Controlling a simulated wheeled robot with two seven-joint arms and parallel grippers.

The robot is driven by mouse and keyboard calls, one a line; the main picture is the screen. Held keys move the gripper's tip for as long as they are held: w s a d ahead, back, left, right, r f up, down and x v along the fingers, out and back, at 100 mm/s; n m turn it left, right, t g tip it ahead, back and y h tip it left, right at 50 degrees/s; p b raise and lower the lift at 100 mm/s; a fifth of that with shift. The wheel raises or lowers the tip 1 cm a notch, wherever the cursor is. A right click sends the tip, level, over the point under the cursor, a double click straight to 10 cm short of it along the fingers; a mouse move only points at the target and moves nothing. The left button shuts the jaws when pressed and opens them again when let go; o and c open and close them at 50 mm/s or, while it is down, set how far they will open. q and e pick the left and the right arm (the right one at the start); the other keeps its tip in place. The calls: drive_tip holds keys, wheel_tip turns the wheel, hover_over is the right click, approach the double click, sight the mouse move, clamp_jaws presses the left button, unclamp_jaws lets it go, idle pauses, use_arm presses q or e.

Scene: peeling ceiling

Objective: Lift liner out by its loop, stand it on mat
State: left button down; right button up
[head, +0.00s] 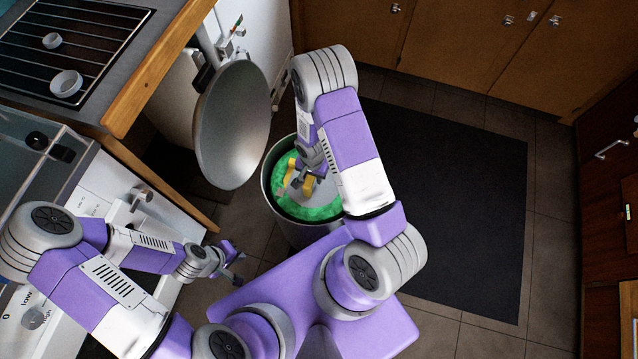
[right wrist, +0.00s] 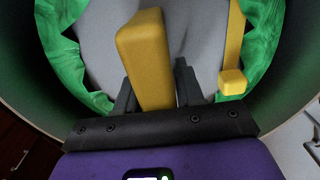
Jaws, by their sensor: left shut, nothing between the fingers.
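The round bin (head: 304,233) stands open on the floor with a green liner (head: 318,213) inside. The liner is a crinkled ring around a grey middle, and it also shows in the right wrist view (right wrist: 267,28). The liner's yellow loop (head: 291,166) spans the opening. In the right wrist view a thick yellow part of the loop (right wrist: 146,58) lies between the fingers of my right gripper (right wrist: 157,92); I cannot tell whether both fingers press on it. My left gripper (head: 236,258) is shut and empty, left of and below the bin.
A dark mat (head: 450,200) lies flat and bare on the tiled floor right of the bin. The bin's grey lid (head: 232,125) stands raised at its left. A wood-edged counter (head: 155,70) is on the left, and brown cabinets (head: 455,45) line the back.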

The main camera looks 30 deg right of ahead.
clamp_jaws()
drive_tip(key=shift+w, duration=0.1)
